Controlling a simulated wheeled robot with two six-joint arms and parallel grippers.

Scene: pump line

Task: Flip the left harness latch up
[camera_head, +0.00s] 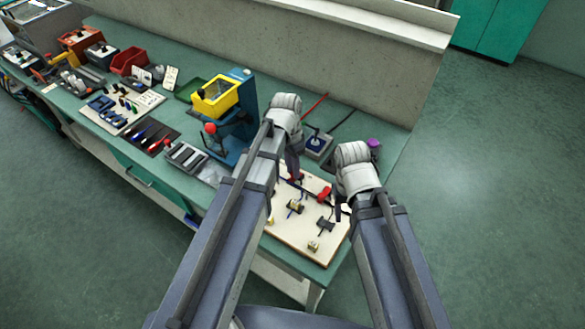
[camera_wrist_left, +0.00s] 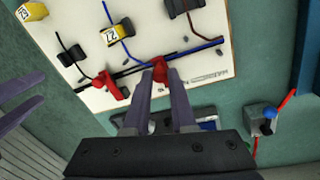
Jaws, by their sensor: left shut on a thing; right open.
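The pale harness board (camera_head: 285,243) lies near the bench end; it also shows in the left wrist view (camera_wrist_left: 78,22). Two red latches sit along a dark cable on it. My left gripper (camera_head: 293,176) is shut on the left red latch (camera_wrist_left: 160,72), seen between its fingertips in the left wrist view. Its fingers hide part of the latch, so I cannot tell its exact angle. The other red latch (camera_head: 323,193) is free; it also shows in the left wrist view (camera_wrist_left: 104,86). My right gripper (camera_head: 341,213) is open and empty beside the board.
A blue-and-grey switch box (camera_head: 317,144) with a red cable is behind the board. Open floor lies to the right.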

